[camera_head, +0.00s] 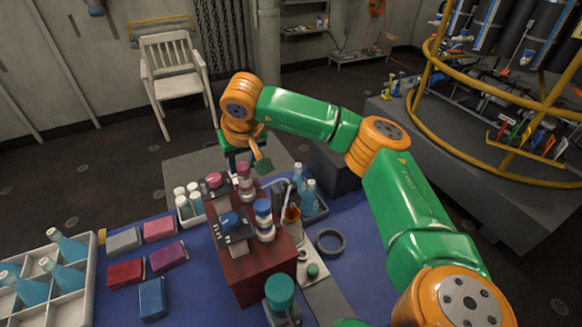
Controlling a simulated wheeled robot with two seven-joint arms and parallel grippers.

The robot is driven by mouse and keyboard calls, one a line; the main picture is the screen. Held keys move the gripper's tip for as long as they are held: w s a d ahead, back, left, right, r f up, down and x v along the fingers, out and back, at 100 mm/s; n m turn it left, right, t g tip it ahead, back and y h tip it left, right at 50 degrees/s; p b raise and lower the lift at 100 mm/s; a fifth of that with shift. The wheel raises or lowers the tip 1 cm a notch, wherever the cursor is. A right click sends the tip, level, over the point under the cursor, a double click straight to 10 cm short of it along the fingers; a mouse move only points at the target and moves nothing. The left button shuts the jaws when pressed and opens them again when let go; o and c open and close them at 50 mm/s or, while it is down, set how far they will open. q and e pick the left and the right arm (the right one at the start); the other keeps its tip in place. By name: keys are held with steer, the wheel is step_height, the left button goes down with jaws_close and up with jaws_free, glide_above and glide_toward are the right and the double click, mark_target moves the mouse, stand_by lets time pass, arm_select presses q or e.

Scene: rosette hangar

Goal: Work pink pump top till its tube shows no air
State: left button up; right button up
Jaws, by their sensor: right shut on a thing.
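The pink pump top (243,169) stands at the back right of a red-brown block (252,275), with a pale ringed body below it. My right gripper (241,160) reaches down from behind and is shut on the pink pump top. Its fingers partly hide the top, and the contact is small in the view. A second pink cap (214,180) sits to the left on a dark labelled part of the block. The tube and any air in it are too small to make out. My left gripper is not in view.
A blue cap (230,219) and a blue-banded pump (263,208) stand nearer on the block. Coloured packs (126,273) and a bottle crate (87,285) lie left.

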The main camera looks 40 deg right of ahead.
steer(key=shift+r, duration=0.2)
steer(key=shift+r+p, duration=0.35)
steer(key=shift+p, duration=0.15)
steer(key=shift+r+p, duration=0.5)
steer(key=shift+r, duration=0.05)
steer(key=shift+f+b, duration=0.8)
steer(key=shift+f, duration=0.25)
steer(key=shift+r+p, duration=0.95)
steer(key=shift+r, duration=0.05)
steer(key=shift+f+b, duration=0.75)
steer(key=shift+f, duration=0.3)
stand_by(0.4)
steer(key=o, duration=1)
steer(key=shift+w, duration=0.1)
